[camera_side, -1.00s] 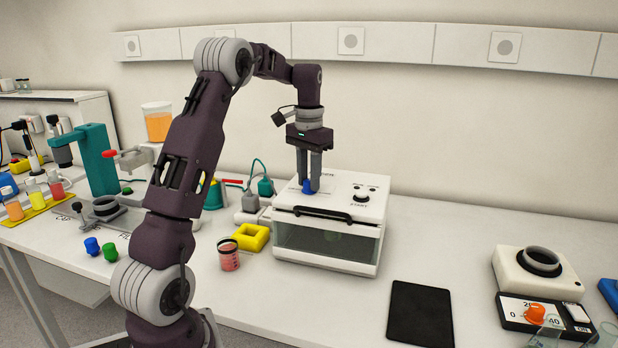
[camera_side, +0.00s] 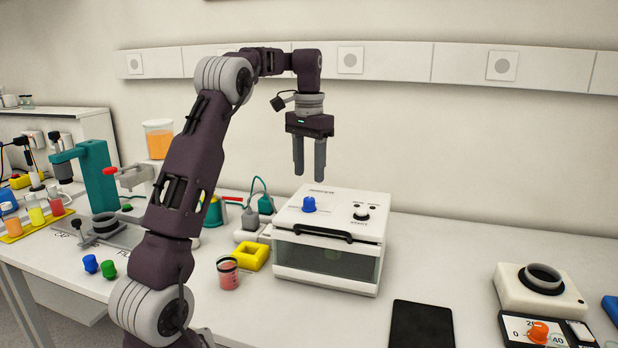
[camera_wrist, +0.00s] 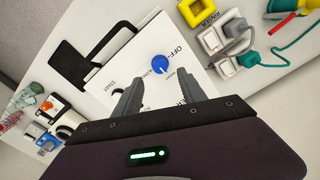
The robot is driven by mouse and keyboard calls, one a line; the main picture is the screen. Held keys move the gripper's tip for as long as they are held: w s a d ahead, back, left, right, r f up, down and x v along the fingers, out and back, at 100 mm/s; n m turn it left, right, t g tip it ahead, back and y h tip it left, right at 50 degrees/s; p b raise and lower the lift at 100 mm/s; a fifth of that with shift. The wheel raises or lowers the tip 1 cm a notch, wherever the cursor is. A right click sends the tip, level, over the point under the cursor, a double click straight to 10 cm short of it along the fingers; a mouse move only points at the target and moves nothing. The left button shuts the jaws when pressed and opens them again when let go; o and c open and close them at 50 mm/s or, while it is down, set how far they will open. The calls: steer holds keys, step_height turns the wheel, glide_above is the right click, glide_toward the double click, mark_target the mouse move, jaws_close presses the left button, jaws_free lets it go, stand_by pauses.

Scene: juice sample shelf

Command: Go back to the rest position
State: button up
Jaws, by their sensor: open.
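My gripper (camera_side: 309,172) hangs in the air above the white box-shaped machine (camera_side: 290,222), fingers pointing down. Its two fingers are apart with nothing between them. The machine's blue knob (camera_side: 309,204) sits on its top, below the fingertips and clear of them. In the wrist view the blue knob (camera_wrist: 160,64) shows between and beyond the fingertips (camera_wrist: 160,85), with printed labels around it. The machine has a black front handle (camera_side: 323,234) and a see-through front, behind which a greenish object shows dimly.
A cup of pink liquid (camera_side: 228,273) and a yellow square holder (camera_side: 252,256) stand left of the machine. A black pad (camera_side: 422,325) lies in front right. A white device with a dark ring (camera_side: 541,290) is at the far right. Space above the machine is free.

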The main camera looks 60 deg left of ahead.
steer(key=shift+d, duration=0.1)
steer(key=s+d+r+m+t, duration=0.1)
steer(key=s+d+r+t, duration=0.2)
steer(key=d, duration=0.7)
steer(key=s+d+r+m, duration=0.15)
steer(key=s+d, duration=0.35)
steer(key=d, duration=0.5)
steer(key=s+d+f+t, duration=0.1)
steer(key=s+d+f, duration=0.2)
steer(key=s, duration=0.4)
steer(key=s+d+f+m+t, duration=0.1)
steer(key=s+d+f, duration=0.3)
steer(key=s+d, duration=0.2)
steer(key=shift+s+d+t, duration=0.3)
steer(key=shift+s, duration=0.25)
steer(key=shift+r, duration=0.1)
steer(key=shift+c, duration=0.5)
